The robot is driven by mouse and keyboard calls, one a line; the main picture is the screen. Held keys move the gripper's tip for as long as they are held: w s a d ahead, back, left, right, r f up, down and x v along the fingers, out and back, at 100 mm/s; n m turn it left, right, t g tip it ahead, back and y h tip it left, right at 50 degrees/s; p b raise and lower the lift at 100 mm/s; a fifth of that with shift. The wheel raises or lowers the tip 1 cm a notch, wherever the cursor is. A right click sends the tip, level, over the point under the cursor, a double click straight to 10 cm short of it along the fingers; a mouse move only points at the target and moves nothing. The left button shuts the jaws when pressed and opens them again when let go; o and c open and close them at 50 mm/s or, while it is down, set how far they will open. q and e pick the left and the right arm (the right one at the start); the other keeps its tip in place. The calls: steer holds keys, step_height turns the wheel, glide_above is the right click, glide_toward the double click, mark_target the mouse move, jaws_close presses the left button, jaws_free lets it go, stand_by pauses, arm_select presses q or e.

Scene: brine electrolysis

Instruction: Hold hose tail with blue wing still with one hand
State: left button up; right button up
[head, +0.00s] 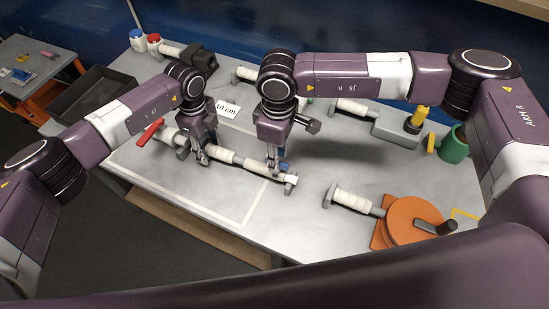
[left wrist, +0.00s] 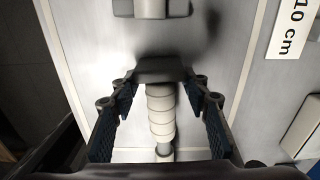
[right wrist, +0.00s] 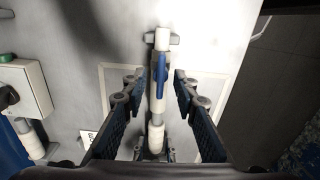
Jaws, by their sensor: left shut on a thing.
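The hose tail with the blue wing lies slanting across the table; its white pipe (head: 251,166) and blue wing (head: 284,167) show in the head view. My left gripper (head: 203,158) is shut on its grey end collar, seen between the fingers in the left wrist view (left wrist: 160,70), with the ribbed white part beyond. My right gripper (head: 274,168) is open near the other end. In the right wrist view its fingers stand apart on both sides of the pipe and blue wing (right wrist: 160,75). A part with a red wing (head: 150,132) lies left of my left gripper.
A "10 cm" sign (head: 227,108) lies behind the grippers. An orange round device (head: 412,218) with a white hose end stands at the right. A green cup (head: 454,146) and a grey box (head: 394,126) are at the back right. The front middle of the table is clear.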

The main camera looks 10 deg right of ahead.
step_height(320, 180, up, 11)
stand_by(0.3)
arm_select(q)
steer(key=o, duration=1.5)
steer(key=shift+c, duration=0.2)
steer(key=shift+r, duration=0.1)
step_height(320, 180, up, 12)
arm_select(e)
steer(key=shift+f, duration=0.1)
